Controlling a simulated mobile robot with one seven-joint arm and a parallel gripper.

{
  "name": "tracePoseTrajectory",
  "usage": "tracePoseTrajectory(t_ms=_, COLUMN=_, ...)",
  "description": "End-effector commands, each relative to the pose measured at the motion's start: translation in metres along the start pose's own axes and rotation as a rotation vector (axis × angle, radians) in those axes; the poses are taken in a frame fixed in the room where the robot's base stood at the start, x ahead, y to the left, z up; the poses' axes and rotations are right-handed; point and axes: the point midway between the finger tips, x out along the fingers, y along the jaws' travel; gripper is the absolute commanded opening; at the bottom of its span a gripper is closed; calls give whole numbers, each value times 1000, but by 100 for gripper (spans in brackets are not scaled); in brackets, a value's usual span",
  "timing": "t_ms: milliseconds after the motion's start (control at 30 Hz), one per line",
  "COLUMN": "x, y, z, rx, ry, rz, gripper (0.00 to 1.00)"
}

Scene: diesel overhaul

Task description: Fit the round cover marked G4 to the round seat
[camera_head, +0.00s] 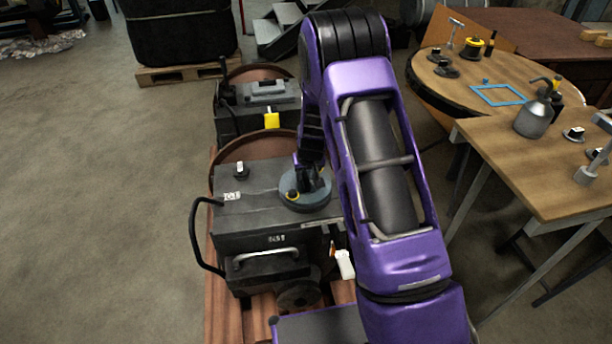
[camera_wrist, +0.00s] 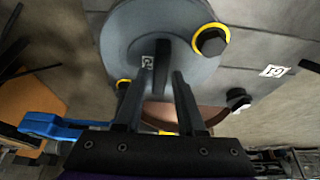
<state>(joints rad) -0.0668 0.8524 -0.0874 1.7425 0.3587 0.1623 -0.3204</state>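The round grey cover (camera_head: 308,200) is on top of the near engine block (camera_head: 262,212), towards its right side. It fills the upper middle of the wrist view (camera_wrist: 130,35), with a small white marking too blurred to read surely. Two yellow-ringed dark knobs show at its edge. A dark upright handle (camera_wrist: 163,55) stands at its middle. My gripper (camera_wrist: 163,75) is at this handle, one finger on each side, with narrow gaps visible between fingers and handle. The seat is not visible; I cannot tell whether the cover is fully down.
A black knob (camera_head: 240,171) and a white label (camera_head: 232,196) are on the block's left side. A second engine block (camera_head: 255,108) with a yellow tag stands behind. Wooden tables (camera_head: 535,165) with tools, a blue frame (camera_head: 497,95) and an oil can (camera_head: 533,117) stand right. The left floor is clear.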

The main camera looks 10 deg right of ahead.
Motion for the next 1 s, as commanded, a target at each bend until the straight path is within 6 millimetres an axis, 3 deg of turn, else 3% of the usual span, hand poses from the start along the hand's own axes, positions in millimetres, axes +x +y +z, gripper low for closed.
tracePoseTrajectory(t_ms=100, x=0, y=0, z=1, rx=0, ry=-1, rz=0, gripper=57)
tracePoseTrajectory(t_ms=467, x=-5, y=0, z=2, rx=0, ry=-5, rz=0, gripper=57)
tracePoseTrajectory(t_ms=667, x=-41, y=-1, z=-1, rx=-1, ry=0, rz=-1, gripper=57)
tracePoseTrajectory(t_ms=1000, x=-125, y=-1, z=-1, rx=-1, ry=1, rz=-1, gripper=57)
